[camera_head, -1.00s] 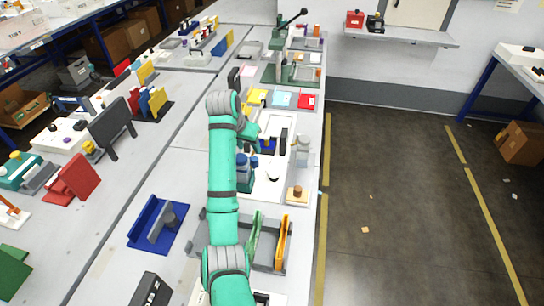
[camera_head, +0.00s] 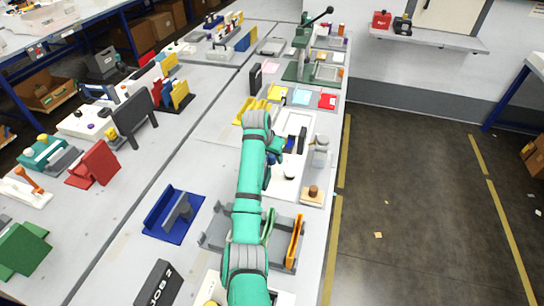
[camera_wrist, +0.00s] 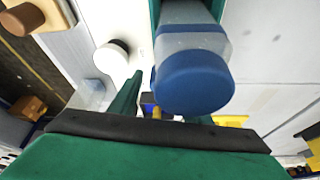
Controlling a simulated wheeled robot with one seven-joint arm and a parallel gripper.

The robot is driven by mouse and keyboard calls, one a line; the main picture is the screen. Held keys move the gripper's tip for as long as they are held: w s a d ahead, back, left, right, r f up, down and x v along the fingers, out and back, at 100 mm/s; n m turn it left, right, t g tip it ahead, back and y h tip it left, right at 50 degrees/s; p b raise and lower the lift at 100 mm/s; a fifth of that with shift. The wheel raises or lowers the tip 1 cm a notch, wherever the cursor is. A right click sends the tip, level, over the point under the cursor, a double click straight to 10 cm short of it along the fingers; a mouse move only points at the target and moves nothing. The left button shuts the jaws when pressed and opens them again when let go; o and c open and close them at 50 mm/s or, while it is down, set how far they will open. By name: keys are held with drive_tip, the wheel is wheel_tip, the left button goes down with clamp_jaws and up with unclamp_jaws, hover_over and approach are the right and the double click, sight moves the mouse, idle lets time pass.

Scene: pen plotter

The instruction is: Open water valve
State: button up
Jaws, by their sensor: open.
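A blue round cap on a pale, clear-looking collar (camera_wrist: 195,80) fills the upper middle of the wrist view, close to the camera. I cannot tell for sure whether it is the water valve. A white round knob (camera_wrist: 110,58) stands on a white panel to its left; it also shows in the head view (camera_head: 289,175). My gripper (camera_wrist: 165,106) is open, with green fingers near the blue cap and nothing visible held. I cannot tell whether a finger touches the cap. In the head view my gripper (camera_head: 274,146) is over the white panel, and my arm hides most of the blue-capped part.
A wooden block with a brown knob (camera_head: 312,193) and a grey fixture (camera_head: 320,150) stand near the bench's right edge. A grey tray with green and orange parts (camera_head: 294,240) lies nearer.

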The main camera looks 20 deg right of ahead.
drive_tip(key=c, duration=1)
drive_tip(key=shift+c, duration=0.2)
drive_tip(key=shift+d, duration=0.1)
drive_tip(key=n, duration=0.1)
drive_tip(key=d+n, duration=0.1)
drive_tip(key=n+y, duration=0.1)
drive_tip(key=shift+w+d+n+t, duration=0.2)
drive_tip(key=shift+w+n+t, duration=0.1)
drive_tip(key=shift+t, duration=0.1)
drive_tip(key=n, duration=0.1)
drive_tip(key=n+y, duration=0.1)
drive_tip(key=d+n, duration=0.1)
drive_tip(key=shift+w+d+r+n+t+y, duration=0.1)
drive_tip(key=shift+w+n+t+y, duration=0.2)
drive_tip(key=shift+w+n, duration=0.1)
drive_tip(key=n, duration=0.1)
drive_tip(key=w+n+y, duration=0.1)
drive_tip(key=n, duration=0.1)
drive_tip(key=d+n+y, duration=0.1)
drive_tip(key=n, duration=0.1)
drive_tip(key=shift+w, duration=0.4)
drive_tip(key=shift+w+d+n+g+y, duration=0.1)
drive_tip(key=shift+w+n+g+y, duration=0.3)
drive_tip(key=shift+n, duration=0.9)
drive_tip(key=shift+w+n+g+y, duration=0.2)
drive_tip(key=shift+w+n+y, duration=0.35)
drive_tip(key=shift+n, duration=0.75)
drive_tip(key=shift+w+n, duration=0.1)
drive_tip(key=shift+n, duration=0.2)
